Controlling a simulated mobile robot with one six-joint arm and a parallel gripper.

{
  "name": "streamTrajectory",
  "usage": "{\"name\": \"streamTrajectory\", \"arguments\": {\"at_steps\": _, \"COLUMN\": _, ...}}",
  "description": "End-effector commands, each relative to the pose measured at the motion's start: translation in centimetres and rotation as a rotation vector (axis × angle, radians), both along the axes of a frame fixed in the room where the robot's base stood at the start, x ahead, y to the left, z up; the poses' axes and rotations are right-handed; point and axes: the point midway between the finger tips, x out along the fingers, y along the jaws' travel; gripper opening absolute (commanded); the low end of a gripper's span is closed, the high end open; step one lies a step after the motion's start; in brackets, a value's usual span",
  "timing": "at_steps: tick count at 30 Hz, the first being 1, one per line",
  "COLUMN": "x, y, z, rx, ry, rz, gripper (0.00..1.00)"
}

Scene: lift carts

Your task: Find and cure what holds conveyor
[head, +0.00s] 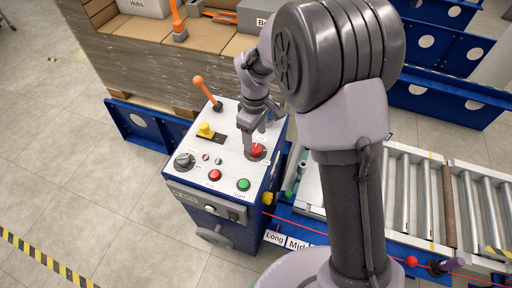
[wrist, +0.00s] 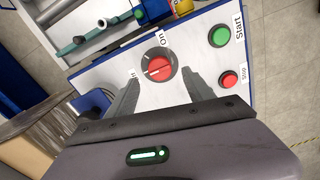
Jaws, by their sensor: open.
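A blue control cabinet (head: 220,215) with a white top panel stands beside the roller conveyor (head: 425,190). The panel carries a red rotary switch (wrist: 158,68) marked "On" at one side, also seen in the head view (head: 257,150). A red stop button (wrist: 229,79) and a green start button (wrist: 220,37) are nearby. An orange-handled lever (head: 207,91), a yellow part (head: 205,130) and a dark knob (head: 184,161) also sit on the panel. My gripper (wrist: 167,78) is open above the red switch, its fingers either side of it; contact cannot be told.
One conveyor roller (head: 449,208) is brown among grey ones. A red line (head: 305,219) runs along the conveyor's front to a red ball (head: 411,261). A pallet of cartons (head: 130,60) stands behind the cabinet. Open floor (head: 90,170) lies at left.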

Motion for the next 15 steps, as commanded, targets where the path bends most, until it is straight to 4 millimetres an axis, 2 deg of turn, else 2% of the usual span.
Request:
{"name": "streamTrajectory", "arguments": {"at_steps": 1, "x": 0.0, "y": 0.0, "z": -1.7, "rx": 0.000, "ry": 0.002, "rz": 0.000, "gripper": 0.61}}
{"name": "streamTrajectory", "arguments": {"at_steps": 6, "x": 0.0, "y": 0.0, "z": -4.5, "rx": 0.000, "ry": 0.000, "rz": 0.001, "gripper": 0.61}}
{"name": "streamTrajectory", "arguments": {"at_steps": 10, "x": 0.0, "y": 0.0, "z": -5.3, "rx": 0.000, "ry": 0.000, "rz": -0.001, "gripper": 0.61}}
{"name": "streamTrajectory", "arguments": {"at_steps": 15, "x": 0.0, "y": 0.0, "z": -5.2, "rx": 0.000, "ry": 0.000, "rz": -0.001, "gripper": 0.61}}
